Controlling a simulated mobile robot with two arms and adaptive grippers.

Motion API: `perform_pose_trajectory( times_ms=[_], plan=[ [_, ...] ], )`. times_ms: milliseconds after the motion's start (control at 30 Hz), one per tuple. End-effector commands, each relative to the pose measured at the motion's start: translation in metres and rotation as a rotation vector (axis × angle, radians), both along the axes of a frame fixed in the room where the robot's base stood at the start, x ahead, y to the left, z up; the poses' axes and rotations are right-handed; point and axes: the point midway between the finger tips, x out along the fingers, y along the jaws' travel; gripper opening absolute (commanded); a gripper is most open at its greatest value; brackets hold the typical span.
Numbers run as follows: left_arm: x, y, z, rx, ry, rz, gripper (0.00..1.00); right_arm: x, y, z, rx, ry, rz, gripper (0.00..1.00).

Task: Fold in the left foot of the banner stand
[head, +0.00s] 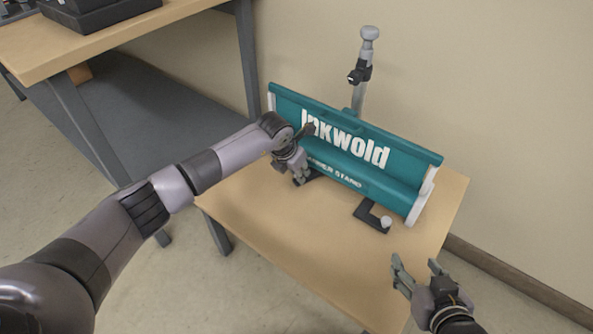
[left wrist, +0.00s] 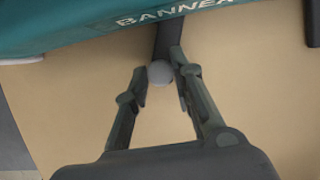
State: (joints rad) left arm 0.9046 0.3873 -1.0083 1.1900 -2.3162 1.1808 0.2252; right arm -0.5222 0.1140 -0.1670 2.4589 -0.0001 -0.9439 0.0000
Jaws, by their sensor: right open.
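The teal banner stand (head: 290,107) with white lettering stands on a small wooden table. Its right foot (head: 365,213), a dark bar with a pale knob, sticks out from the base toward the front. The left foot is mostly hidden behind my left gripper (head: 300,180) in the head view. In the left wrist view, the left foot's dark bar (left wrist: 168,40) ends in a round grey knob (left wrist: 160,73). The knob sits between the fingertips of my left gripper (left wrist: 162,78); whether both fingers touch it is unclear. My right gripper (head: 418,275) is open and empty, over the table's front right.
The small table's top (head: 270,225) is bare in front of the stand. A grey post (head: 359,95) with a black clamp rises behind the stand, near the wall. A larger workbench (head: 110,45) with black boxes stands at the upper left.

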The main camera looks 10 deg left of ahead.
Motion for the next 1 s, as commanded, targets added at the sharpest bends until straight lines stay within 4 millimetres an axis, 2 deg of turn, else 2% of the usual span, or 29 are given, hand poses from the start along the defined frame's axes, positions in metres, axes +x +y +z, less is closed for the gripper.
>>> perform_pose_trajectory(
  times_ms=[300,667,767,1000],
  plan=[
    [0.000,0.000,0.000,0.000,-0.001,0.000,0.42,0.000,0.000,0.000,0.001,0.000,-0.001,0.54],
    [-0.001,0.001,0.004,0.000,-0.002,0.000,0.42,0.001,0.000,0.002,-0.001,-0.004,0.001,0.54],
    [-0.004,0.004,0.015,0.000,-0.003,-0.001,0.42,0.001,0.000,0.001,-0.002,-0.003,0.000,0.54],
    [-0.022,0.011,0.061,0.001,-0.006,-0.003,0.42,0.000,0.000,0.001,-0.001,-0.001,0.000,0.54]
  ],
)
